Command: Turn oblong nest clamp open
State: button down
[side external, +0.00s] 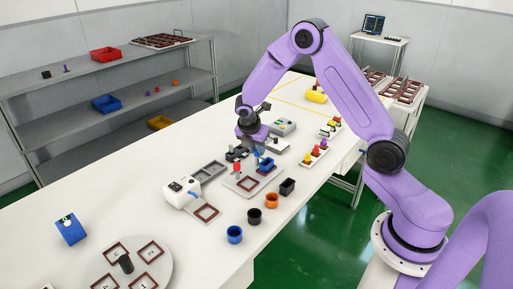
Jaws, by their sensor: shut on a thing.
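My gripper (256,147) points down over a pale fixture plate (242,188) on the white table. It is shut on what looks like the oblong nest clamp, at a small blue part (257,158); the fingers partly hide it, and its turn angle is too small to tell. A blue oblong cup (266,165) sits just right of the blue part, on the plate. A red-topped post (237,168) stands to its left, apart from the gripper. A brown square frame (246,184) lies at the front of the plate.
Blue (235,234), black (254,216), orange (271,200) and dark square (287,187) cups line the table edge. A white device (182,192) stands left. A round turntable (105,268) is at the front. Coloured pieces (320,149) sit right. The left table is mostly clear.

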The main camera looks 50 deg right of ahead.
jog(key=shift+m, duration=0.3)
jog(key=m+g, duration=0.1)
jog(key=m, duration=0.2)
jog(key=shift+w+m+g, duration=0.15)
jog(key=shift+m+g, duration=0.15)
jog(key=m, duration=0.2)
jog(key=m+g, duration=0.1)
jog(key=m, duration=0.1)
jog(key=shift+g+y, duration=0.3)
jog(key=m+g+y, duration=0.1)
jog(key=m, duration=0.4)
jog(key=shift+w+d, duration=0.1)
jog(key=shift+d+m+g+y, duration=0.1)
jog(key=shift+m+g+y, duration=0.25)
jog(key=shift+m, duration=0.8)
jog(key=shift+m+g+y, duration=0.25)
jog(key=shift+m+y, duration=0.2)
jog(key=shift+m, duration=0.7)
jog(key=c, duration=0.9)
grip_release()
jog(key=shift+c, duration=0.2)
